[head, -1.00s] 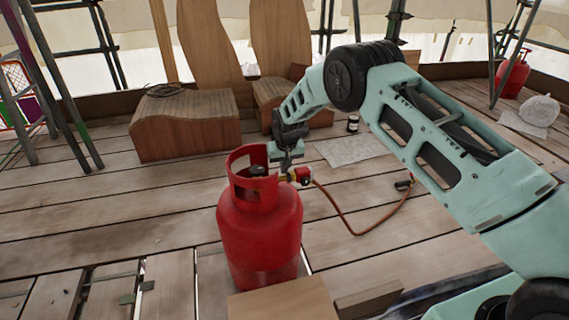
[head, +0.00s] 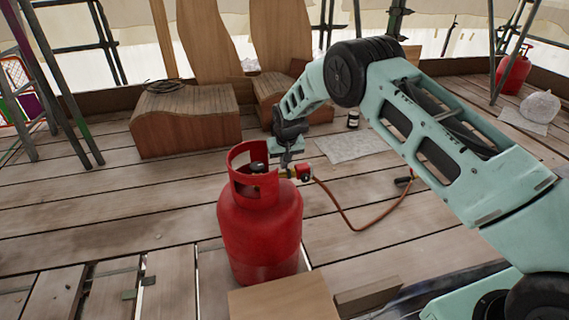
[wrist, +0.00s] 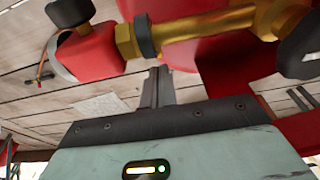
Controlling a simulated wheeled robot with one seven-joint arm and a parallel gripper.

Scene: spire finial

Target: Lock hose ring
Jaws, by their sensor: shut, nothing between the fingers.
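The red gas cylinder (head: 260,235) stands upright on the planks, with a collar around its valve. A red regulator (head: 303,173) sits at its right side on a brass fitting, and a hose runs from it. In the wrist view the brass pipe (wrist: 195,27) leads to a dark ring (wrist: 145,37) beside a brass nut (wrist: 125,41) and the red regulator body (wrist: 95,52). I take the dark ring to be the hose ring. My gripper (wrist: 158,72) is shut and empty, its tips just below the ring; I cannot tell whether they touch it.
The orange-brown hose (head: 350,222) curls over the floor to the right. A wooden block (head: 285,300) lies in front of the cylinder. Carved wooden pieces (head: 185,130) stand behind. A pale sheet (head: 350,146) lies on the planks. The floor left of the cylinder is mostly clear.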

